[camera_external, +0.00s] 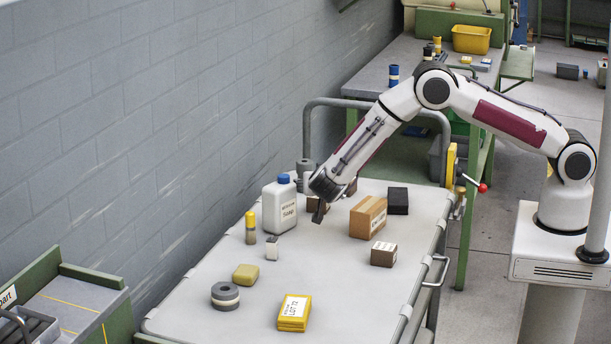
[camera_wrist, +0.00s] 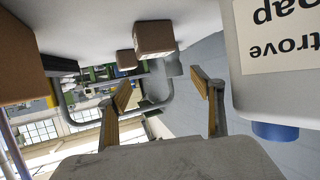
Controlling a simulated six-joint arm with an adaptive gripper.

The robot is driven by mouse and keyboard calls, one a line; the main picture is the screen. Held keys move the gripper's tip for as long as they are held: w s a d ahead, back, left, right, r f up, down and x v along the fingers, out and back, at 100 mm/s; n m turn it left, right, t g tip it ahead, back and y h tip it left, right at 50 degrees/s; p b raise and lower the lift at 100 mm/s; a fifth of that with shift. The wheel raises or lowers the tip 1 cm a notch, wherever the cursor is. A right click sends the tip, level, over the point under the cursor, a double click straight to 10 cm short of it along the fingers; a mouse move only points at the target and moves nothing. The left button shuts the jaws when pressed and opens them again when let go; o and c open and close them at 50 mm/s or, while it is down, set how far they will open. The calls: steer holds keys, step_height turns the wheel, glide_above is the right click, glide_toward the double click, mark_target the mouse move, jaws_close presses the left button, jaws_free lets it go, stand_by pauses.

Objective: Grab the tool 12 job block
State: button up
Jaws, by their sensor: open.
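No label reading "tool 12" is legible, so I cannot tell which block is the job block. A dark brown block with a white label (camera_external: 384,254) sits right of the table's middle. Small brown blocks (camera_external: 317,203) stand beside and behind my gripper (camera_external: 320,213), partly hidden by it. In the wrist view, two brown blocks, a larger one (camera_wrist: 153,37) and a smaller one (camera_wrist: 126,59), appear beyond the fingertips. My gripper (camera_wrist: 163,88) is open with nothing between its fingers, low over the table beside the white bottle (camera_external: 280,204).
A tan carton (camera_external: 367,218) and a black block (camera_external: 397,201) stand right of my gripper. The table's centre (camera_external: 320,265) is clear.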

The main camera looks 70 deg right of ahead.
steer(key=shift+f, duration=0.15)
steer(key=shift+f, duration=1.65)
steer(key=shift+x, duration=1)
steer(key=shift+w+d+f, duration=0.15)
steer(key=shift+d+f, duration=0.15)
steer(key=shift+d, duration=0.15)
steer(key=c, duration=1.2)
